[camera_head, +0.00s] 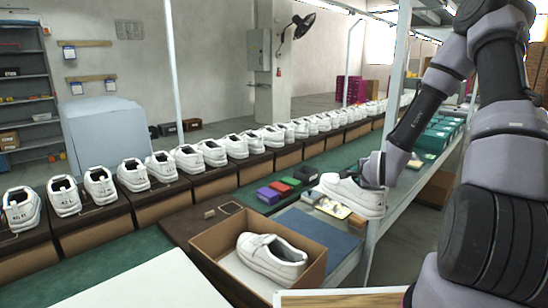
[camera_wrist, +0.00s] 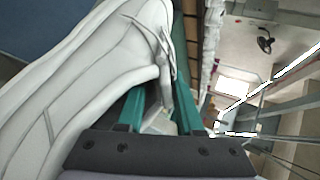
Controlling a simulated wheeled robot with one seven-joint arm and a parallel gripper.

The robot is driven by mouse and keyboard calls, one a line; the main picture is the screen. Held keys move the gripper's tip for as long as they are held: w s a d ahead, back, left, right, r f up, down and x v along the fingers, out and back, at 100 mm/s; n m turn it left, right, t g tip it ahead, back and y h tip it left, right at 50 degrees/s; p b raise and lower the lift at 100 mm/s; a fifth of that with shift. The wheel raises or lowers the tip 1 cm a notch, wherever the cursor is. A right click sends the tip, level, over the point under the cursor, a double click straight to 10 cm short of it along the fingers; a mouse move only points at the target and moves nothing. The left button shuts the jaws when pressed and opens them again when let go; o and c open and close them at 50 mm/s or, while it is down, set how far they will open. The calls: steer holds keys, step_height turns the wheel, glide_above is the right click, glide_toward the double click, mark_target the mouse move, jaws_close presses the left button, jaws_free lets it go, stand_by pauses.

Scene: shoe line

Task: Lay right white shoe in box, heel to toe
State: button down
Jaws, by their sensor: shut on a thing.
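My gripper (camera_head: 376,170) is shut on a white shoe (camera_head: 348,196), holding it in the air to the right of the open cardboard box. In the wrist view, the held white shoe (camera_wrist: 75,85) fills the left side, with its edge between the teal fingers of my gripper (camera_wrist: 160,85). The open brown box (camera_head: 218,272) stands at the front of the line. Another white shoe (camera_head: 270,262) lies inside it, on pale lining. The held shoe is apart from the box, and its sole faces down.
A long row of white shoes (camera_head: 132,176) stands on brown boxes behind the open box. Small coloured boxes (camera_head: 280,188) and a blue mat (camera_head: 322,233) lie near it. A metal post (camera_head: 388,120) rises close to my arm. A white surface (camera_head: 150,285) lies in front.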

steer(key=shift+s+d+r, duration=0.25)
steer(key=shift+s, duration=0.05)
stand_by(0.6)
steer(key=w+a+f+n+y, duration=0.1)
steer(key=w+a+f, duration=0.2)
steer(key=w+a+f+n+y, duration=0.1)
steer(key=w+a+f, duration=0.1)
steer(key=w+a, duration=0.1)
steer(key=w+a+f+n+y, duration=0.1)
steer(key=w+a+f+y, duration=0.1)
steer(key=w+a+f, duration=0.1)
steer(key=shift+w+a+f+n+g, duration=0.3)
steer(key=shift+a+n, duration=0.1)
steer(key=shift+a, duration=0.15)
steer(key=shift+f, duration=0.1)
step_height(320, 180, down, 9)
steer(key=shift+f, duration=0.2)
steer(key=shift+f, duration=0.15)
steer(key=c, duration=0.6)
jaws_free()
steer(key=shift+o, duration=0.2)
steer(key=shift+f, duration=0.1)
